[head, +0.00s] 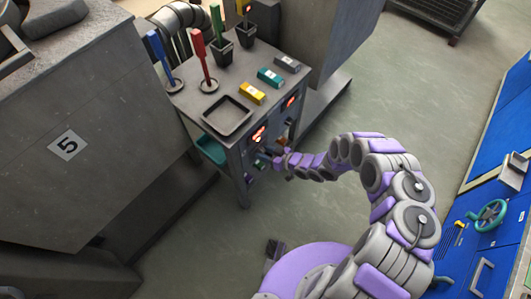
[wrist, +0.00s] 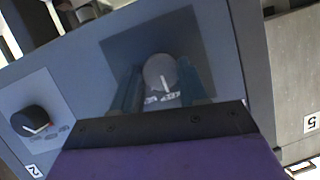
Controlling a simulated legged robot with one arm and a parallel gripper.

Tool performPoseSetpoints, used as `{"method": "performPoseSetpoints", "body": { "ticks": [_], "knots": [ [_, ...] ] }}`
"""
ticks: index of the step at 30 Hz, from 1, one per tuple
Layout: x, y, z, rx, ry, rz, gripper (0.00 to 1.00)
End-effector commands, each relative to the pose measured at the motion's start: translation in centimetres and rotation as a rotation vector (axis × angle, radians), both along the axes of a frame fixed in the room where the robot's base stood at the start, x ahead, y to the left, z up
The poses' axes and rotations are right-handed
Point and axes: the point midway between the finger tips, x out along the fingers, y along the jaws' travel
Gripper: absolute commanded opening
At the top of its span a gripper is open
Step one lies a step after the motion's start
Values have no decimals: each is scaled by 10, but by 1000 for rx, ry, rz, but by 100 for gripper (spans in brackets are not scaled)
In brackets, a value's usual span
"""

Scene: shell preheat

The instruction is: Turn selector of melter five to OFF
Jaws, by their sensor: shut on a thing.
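In the wrist view a round grey selector knob (wrist: 157,70) sits on a dark square plate on the panel front. Its white pointer line points down in the picture, toward small white lettering that I cannot read. My gripper (wrist: 160,90) has one dark finger on each side of the knob and is shut on it. In the head view my gripper (head: 268,158) is at the front of the grey control stand, and hides the knob. The melter with the 5 label (head: 68,145) stands at the left; a 5 label (wrist: 311,123) also shows in the wrist view.
A second black knob (wrist: 30,121) sits beside a 2 label. The stand top (head: 222,82) holds a tray (head: 227,116), coloured blocks and upright tools. Two red displays (head: 259,133) light its front. Blue cabinets (head: 497,190) stand at the right. Open floor lies between.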

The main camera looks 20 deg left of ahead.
Motion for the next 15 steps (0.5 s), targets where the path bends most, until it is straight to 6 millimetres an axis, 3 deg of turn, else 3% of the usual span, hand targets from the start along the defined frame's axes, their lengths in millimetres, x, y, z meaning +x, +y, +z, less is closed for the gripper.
{"method": "performPoseSetpoints", "body": {
  "ticks": [15],
  "knots": [
    [-3, 2, 3, -122, -296, 1, 13]
  ]
}}
